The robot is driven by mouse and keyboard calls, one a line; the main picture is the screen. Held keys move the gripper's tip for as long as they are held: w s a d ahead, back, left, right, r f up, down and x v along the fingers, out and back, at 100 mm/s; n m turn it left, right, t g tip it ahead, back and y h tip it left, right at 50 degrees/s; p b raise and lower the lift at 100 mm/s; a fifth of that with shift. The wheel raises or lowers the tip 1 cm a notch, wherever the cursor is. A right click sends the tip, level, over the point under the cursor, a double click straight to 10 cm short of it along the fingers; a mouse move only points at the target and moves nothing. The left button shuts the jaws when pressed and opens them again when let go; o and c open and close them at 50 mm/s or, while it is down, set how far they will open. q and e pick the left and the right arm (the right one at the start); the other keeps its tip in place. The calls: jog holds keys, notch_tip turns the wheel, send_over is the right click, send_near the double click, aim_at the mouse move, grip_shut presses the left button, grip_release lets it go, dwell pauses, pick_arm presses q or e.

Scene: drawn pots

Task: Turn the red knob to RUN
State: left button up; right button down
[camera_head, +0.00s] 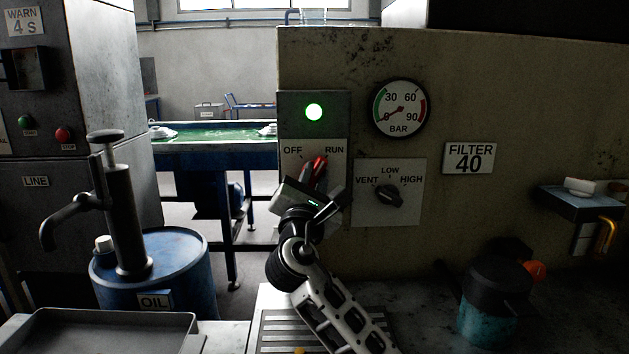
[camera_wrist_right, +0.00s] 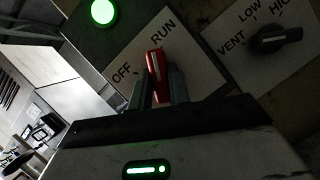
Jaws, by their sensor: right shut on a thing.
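The red knob (camera_head: 317,168) sits on a plate marked OFF at left and RUN at right, on the wall panel. In the head view its top leans right, toward RUN. In the right wrist view the red knob (camera_wrist_right: 154,62) lies between the fingers, its white line pointing close to the RUN label. My right gripper (camera_head: 312,176) is shut on the knob, and it also shows in the right wrist view (camera_wrist_right: 159,84). A green lamp (camera_head: 314,112) glows above the plate. The fingers hide the lower part of the knob. My left gripper is not in view.
A black selector knob (camera_head: 389,195) marked VENT, LOW, HIGH is close on the right. A pressure gauge (camera_head: 399,108) is above it. A blue oil drum (camera_head: 185,270) with a pump stands at left. A teal-and-black container (camera_head: 490,310) stands at lower right.

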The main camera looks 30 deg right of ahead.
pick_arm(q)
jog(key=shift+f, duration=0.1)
pick_arm(e)
jog(key=shift+m+g+h, duration=0.3)
jog(key=shift+m+g, duration=0.3)
jog(key=shift+m, duration=0.8)
jog(key=shift+f, duration=0.1)
jog(key=c, duration=1.3)
grip_release()
jog(key=shift+a, duration=0.1)
pick_arm(q)
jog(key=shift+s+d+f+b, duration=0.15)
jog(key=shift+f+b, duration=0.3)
jog(key=shift+b, duration=0.65)
pick_arm(e)
jog(key=v, duration=1.6)
